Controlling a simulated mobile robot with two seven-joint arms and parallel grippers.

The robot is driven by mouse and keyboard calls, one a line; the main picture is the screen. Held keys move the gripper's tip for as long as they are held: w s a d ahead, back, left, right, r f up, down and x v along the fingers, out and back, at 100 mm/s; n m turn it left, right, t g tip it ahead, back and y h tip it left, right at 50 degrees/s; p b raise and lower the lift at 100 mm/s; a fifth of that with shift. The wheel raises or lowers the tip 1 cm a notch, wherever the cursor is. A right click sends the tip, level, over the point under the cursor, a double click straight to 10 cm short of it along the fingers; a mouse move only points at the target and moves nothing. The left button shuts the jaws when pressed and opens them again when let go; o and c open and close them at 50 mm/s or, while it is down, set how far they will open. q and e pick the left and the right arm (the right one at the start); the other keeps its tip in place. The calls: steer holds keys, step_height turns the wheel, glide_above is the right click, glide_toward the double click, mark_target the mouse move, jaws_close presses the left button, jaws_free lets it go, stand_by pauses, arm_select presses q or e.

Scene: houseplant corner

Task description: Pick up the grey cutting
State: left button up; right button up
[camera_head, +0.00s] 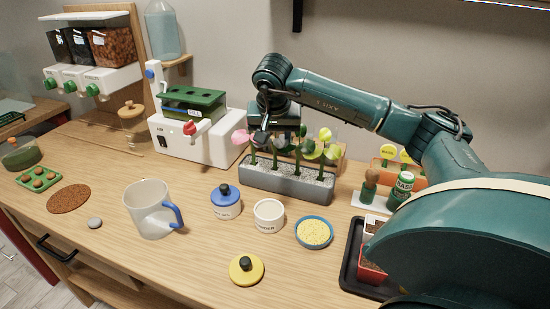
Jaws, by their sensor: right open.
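A long grey trough (270,183) filled with pale gravel stands at the back middle of the counter. Several cuttings stand upright in it on green stems. A pink-topped cutting (240,136) is at its left end, and yellow and green-topped ones (325,135) are towards its right. I cannot make out a grey cutting; the arm and gripper cover part of the row. My right gripper (261,138) is open and points down above the left part of the trough, close to the pink top. It holds nothing that I can see. My left gripper is out of view.
A white machine (195,145) stands left of the trough. In front are a blue-lidded jar (226,208), a white pot (268,218), a dish of yellow grains (314,232), a yellow lid (246,270) and a jug (145,210). The front edge is mostly clear.

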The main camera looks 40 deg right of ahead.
mark_target(275, 162)
steer(key=x, duration=0.4)
steer(key=shift+w+d+f, duration=0.1)
steer(key=shift+f, duration=0.1)
jaws_close()
